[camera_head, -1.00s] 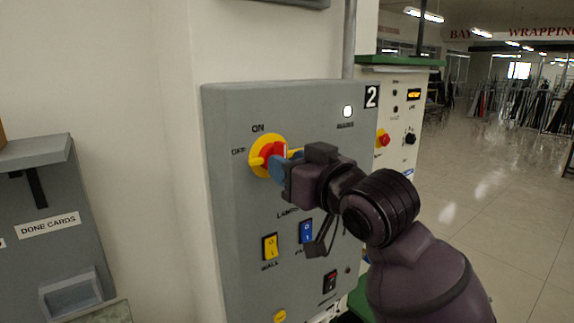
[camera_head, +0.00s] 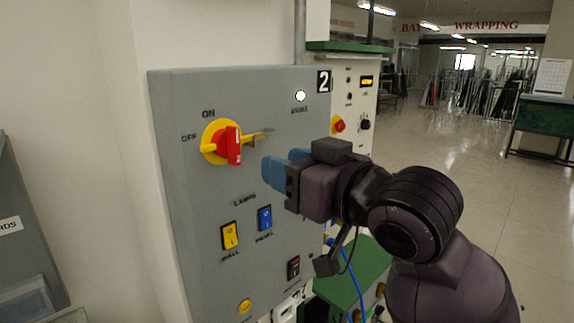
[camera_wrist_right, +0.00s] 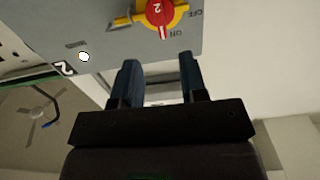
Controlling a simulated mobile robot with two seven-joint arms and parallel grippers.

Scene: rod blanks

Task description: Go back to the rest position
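My right gripper (camera_head: 277,170) is in front of the grey panel (camera_head: 180,240), to the right of and below the red and yellow rotary switch (camera_head: 232,146). The right wrist view shows its two blue fingers (camera_wrist_right: 160,78) apart with nothing between them. The switch (camera_wrist_right: 160,12) is beyond the fingertips there, not touched. The red handle stands nearly upright, near the ON mark. A white lamp (camera_head: 300,96) at the panel's top right looks bright. My left gripper is not in view.
A yellow rocker (camera_head: 230,236) and a blue rocker (camera_head: 264,218) sit below the switch. A second panel (camera_head: 352,110) with a red knob stands behind to the right. A green surface (camera_head: 352,272) is below my right arm. Open floor (camera_head: 440,150) lies at the right.

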